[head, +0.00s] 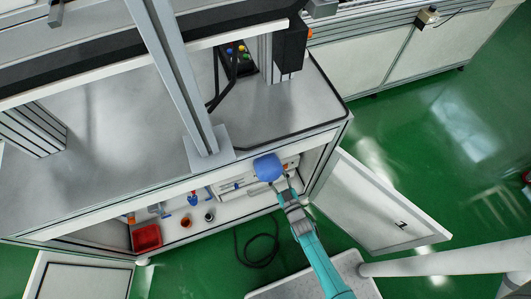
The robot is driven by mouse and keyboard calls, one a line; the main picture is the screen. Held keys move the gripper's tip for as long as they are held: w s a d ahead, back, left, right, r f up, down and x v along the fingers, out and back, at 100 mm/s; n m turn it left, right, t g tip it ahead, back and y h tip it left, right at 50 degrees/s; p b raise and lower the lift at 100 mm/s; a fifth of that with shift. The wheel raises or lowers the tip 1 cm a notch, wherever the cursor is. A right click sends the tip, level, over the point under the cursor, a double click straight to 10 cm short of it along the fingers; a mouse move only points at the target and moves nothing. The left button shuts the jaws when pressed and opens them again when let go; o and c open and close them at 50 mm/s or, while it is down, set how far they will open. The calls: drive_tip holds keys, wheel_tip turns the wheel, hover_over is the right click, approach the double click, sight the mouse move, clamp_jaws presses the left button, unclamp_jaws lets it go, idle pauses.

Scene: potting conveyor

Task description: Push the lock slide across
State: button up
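My gripper (279,184) is at the end of my teal arm, at the opening of the cupboard under the bench (120,207). A rounded blue thing (268,167) is at its tip, overlapping the bench's front edge in the picture. I cannot tell whether the gripper holds it, or whether the fingers are open or shut. I cannot make out the lock slide for certain. Pale bar-like parts (237,184) lie in the cupboard just left of my gripper, too small to identify. A small dark fitting (402,225) is on the open right door (370,205).
The cupboard holds a red bin (146,237), a blue item (192,199) and small cups (186,221). A left door (82,275) stands open. A dark cable (259,252) lies on the green floor. A metal post (180,80) rises from the bench above.

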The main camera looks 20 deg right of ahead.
drive_tip(key=w, duration=0.9)
drive_tip(key=shift+a, duration=0.2)
clamp_jaws()
